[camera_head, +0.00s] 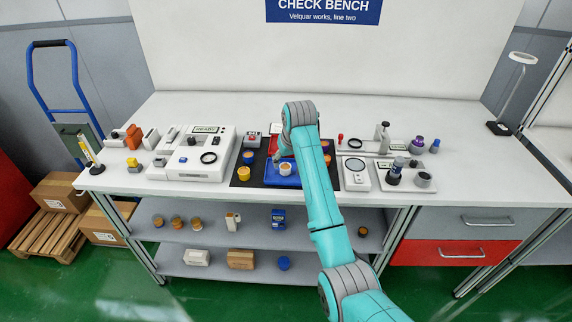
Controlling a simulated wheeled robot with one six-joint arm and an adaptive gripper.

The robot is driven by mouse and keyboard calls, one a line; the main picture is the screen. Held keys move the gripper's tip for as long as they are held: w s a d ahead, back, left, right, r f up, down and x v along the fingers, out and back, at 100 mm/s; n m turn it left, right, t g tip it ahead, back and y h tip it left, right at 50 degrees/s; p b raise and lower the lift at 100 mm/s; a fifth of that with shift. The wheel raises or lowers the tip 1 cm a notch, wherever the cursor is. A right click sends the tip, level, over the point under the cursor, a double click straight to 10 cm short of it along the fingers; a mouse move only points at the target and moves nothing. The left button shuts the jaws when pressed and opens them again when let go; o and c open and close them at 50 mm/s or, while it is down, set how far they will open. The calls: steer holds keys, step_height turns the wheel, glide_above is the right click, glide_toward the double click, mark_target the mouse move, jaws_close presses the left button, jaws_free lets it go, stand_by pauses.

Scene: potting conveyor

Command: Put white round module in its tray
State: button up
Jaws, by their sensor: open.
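A small white round module (285,169) with a tan top stands on the blue tray (283,182), on the black mat in the middle of the bench. My gripper (282,157) is just behind and above it, small in the view and partly hidden by my arm. It is open, and a gap to the module is hard to judge. An orange round module (257,169) sits to the left of the white one. A red tray (274,146) lies behind, partly covered by my arm.
A yellow module (243,174) and another round piece (248,157) stand on the left of the black mat (240,183). A white machine (200,160) is left of the mat. A white scale-like device (356,173) is right of my arm. The bench's front edge is fairly clear.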

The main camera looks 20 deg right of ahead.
steer(key=v, duration=0.8)
steer(key=shift+r, duration=0.2)
steer(key=shift+s, duration=0.1)
